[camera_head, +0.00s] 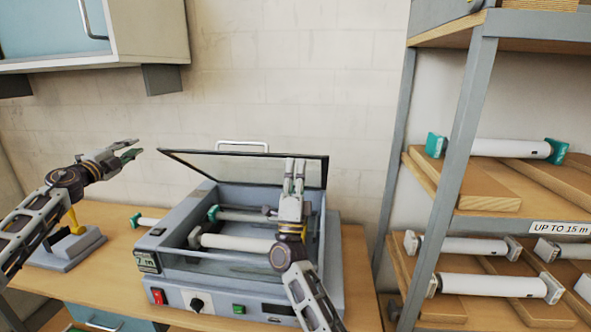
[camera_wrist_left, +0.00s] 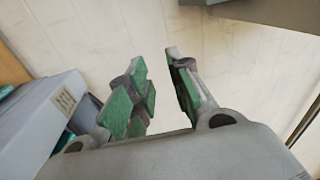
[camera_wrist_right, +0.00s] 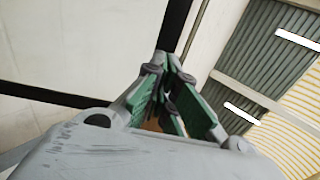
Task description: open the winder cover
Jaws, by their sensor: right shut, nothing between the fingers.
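The winder cover (camera_head: 240,168) is a clear panel in a dark frame on the grey laminator (camera_head: 175,262). It stands tilted up at the back, with a pale handle (camera_head: 242,146) along its top edge. My right gripper (camera_head: 295,165) is shut and empty, pointing up in front of the cover's right part. In the right wrist view my right gripper (camera_wrist_right: 170,65) has the dark cover frame (camera_wrist_right: 60,96) behind it; I cannot tell whether they touch. My left gripper (camera_head: 137,150) is open and empty, left of the cover; it also shows in the left wrist view (camera_wrist_left: 155,65).
White rollers (camera_head: 235,243) lie inside the open laminator. A grey stand with a yellow part (camera_head: 75,222) is on the table at left. A shelf rack (camera_head: 455,150) with several rolls stands at right. A wall cabinet (camera_head: 150,30) hangs upper left.

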